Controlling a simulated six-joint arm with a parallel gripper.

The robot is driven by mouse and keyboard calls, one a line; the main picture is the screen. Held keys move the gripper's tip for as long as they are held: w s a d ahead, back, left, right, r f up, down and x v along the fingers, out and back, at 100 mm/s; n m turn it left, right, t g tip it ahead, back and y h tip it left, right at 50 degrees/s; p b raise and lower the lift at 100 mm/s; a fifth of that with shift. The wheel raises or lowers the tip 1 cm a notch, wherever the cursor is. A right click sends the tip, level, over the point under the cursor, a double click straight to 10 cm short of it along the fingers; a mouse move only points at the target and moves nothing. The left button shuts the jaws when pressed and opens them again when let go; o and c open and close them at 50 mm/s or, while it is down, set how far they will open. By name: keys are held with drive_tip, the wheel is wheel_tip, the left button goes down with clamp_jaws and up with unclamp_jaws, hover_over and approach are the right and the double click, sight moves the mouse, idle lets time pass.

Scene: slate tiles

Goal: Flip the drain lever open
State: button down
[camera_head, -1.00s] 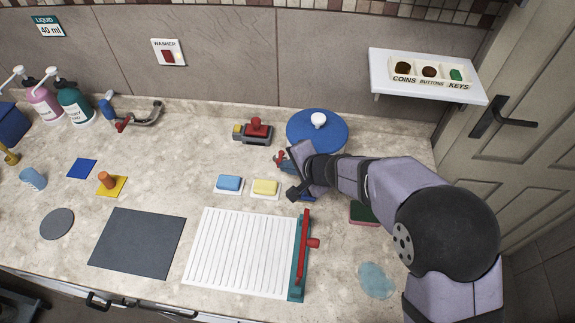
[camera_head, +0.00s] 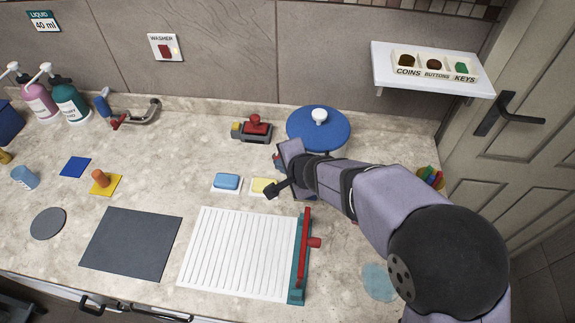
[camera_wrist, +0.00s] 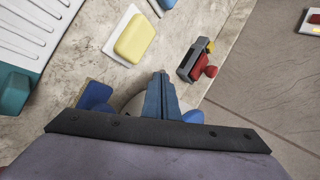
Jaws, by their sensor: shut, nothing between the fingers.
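A red lever (camera_head: 306,240) lies along a teal rail (camera_head: 296,292) at the right edge of the white ridged draining board (camera_head: 237,252). No label shows which lever is the drain lever. The teal rail end also shows at the left of the wrist view (camera_wrist: 12,92). My gripper (camera_wrist: 160,78) is shut and empty, above the counter behind the lever and right of the yellow sponge (camera_wrist: 134,37). It is apart from the lever. In the head view my wrist hides most of the fingers.
A red-knobbed device (camera_head: 252,129) and a blue-lidded pot (camera_head: 330,132) stand behind my gripper. A blue sponge (camera_head: 227,182) lies left of the yellow one. A blue object (camera_wrist: 95,96) is partly hidden beneath my gripper. The dark mat (camera_head: 130,243) is bare.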

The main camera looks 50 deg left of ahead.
drive_tip(key=shift+s+a+m+t, duration=0.55)
drive_tip(key=shift+s+m+t, duration=0.2)
drive_tip(key=shift+m, duration=0.25)
drive_tip(key=m+t+p, duration=0.1)
drive_tip(key=p, duration=0.1)
drive_tip(key=s+a+r+m+t+h+p, duration=0.1)
drive_tip(key=p, duration=0.1)
drive_tip(key=shift+a+m, duration=0.3)
drive_tip(key=shift+m, duration=0.1)
drive_tip(key=shift+s+a+f+m+h+p, duration=0.1)
drive_tip(key=shift+s+a+m+h+p, duration=0.2)
drive_tip(key=shift+p, duration=0.75)
drive_tip(key=a+p, duration=0.1)
drive_tip(key=p, duration=0.2)
drive_tip(key=shift+a+f, duration=0.2)
drive_tip(key=shift+a, duration=0.2)
drive_tip(key=shift+f, duration=0.25)
drive_tip(key=shift+b, duration=0.3)
drive_tip(key=shift+w+d, duration=0.1)
